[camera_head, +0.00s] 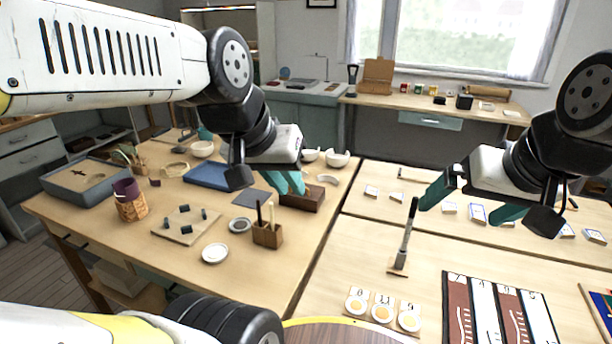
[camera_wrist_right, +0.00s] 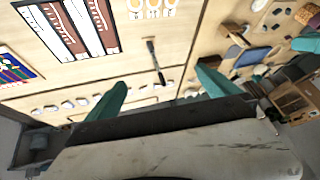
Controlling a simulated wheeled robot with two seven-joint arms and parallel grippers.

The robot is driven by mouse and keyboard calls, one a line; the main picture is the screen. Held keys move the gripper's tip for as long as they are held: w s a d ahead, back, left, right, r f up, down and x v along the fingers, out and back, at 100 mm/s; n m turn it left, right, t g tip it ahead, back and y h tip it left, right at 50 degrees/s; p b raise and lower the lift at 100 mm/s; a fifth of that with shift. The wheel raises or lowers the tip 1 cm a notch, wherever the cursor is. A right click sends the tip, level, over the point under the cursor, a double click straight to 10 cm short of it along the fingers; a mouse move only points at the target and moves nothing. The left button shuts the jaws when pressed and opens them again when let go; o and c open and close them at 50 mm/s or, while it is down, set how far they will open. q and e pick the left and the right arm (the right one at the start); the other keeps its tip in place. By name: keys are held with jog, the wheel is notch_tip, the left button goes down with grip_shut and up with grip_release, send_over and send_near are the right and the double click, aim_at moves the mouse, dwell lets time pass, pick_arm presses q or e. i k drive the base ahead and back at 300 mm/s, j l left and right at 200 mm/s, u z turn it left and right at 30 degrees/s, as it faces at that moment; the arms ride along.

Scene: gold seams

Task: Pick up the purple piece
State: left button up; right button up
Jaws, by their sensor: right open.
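A purple piece (camera_head: 126,189), curved like part of a cup, sits upright in the top of a woven tan holder (camera_head: 131,208) at the left of the wooden table.
Near the purple piece are a grey tray (camera_head: 82,196), a board with small dark blocks (camera_head: 168,232), a white dish (camera_head: 215,253) and a wooden brush holder (camera_head: 267,236). A brush stands upright (camera_head: 405,240) on the right-hand table.

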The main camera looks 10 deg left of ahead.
aim_at(153, 182)
jog(key=u, duration=1.65)
